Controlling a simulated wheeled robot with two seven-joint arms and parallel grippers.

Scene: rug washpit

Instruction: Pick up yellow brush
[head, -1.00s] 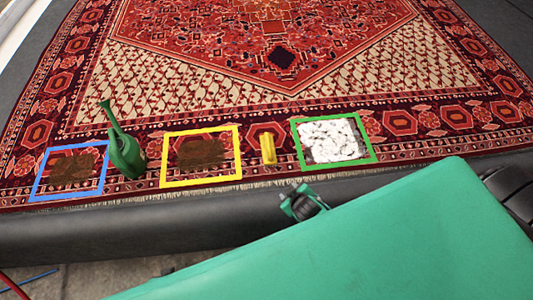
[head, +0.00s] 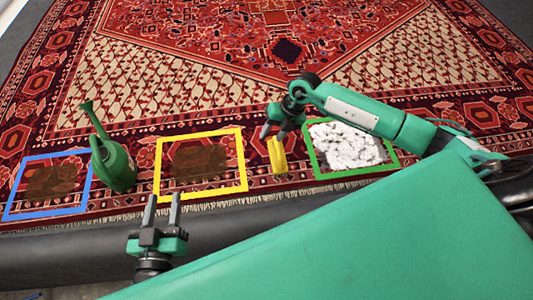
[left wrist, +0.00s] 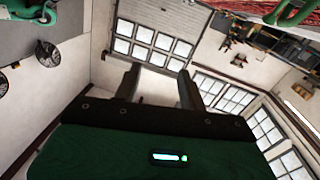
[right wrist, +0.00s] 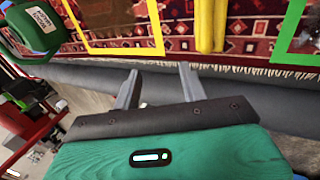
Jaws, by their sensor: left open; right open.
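The yellow brush (head: 277,155) lies on the patterned rug (head: 200,90) between the yellow frame and the green frame in the head view. It also shows at the top of the right wrist view (right wrist: 210,25). My right gripper (head: 275,133) is open and empty, close to the far end of the brush in the head view; whether it touches the brush I cannot tell. Its open fingers show in the right wrist view (right wrist: 158,88). My left gripper (head: 164,207) is open and empty, in front of the yellow frame near the rug's edge.
A green watering can (head: 113,165) stands between the blue frame (head: 48,213) and the yellow frame (head: 200,195), which hold brown stains. The green frame (head: 355,174) holds white foam. A dark raised edge (head: 90,238) runs along the near side of the rug.

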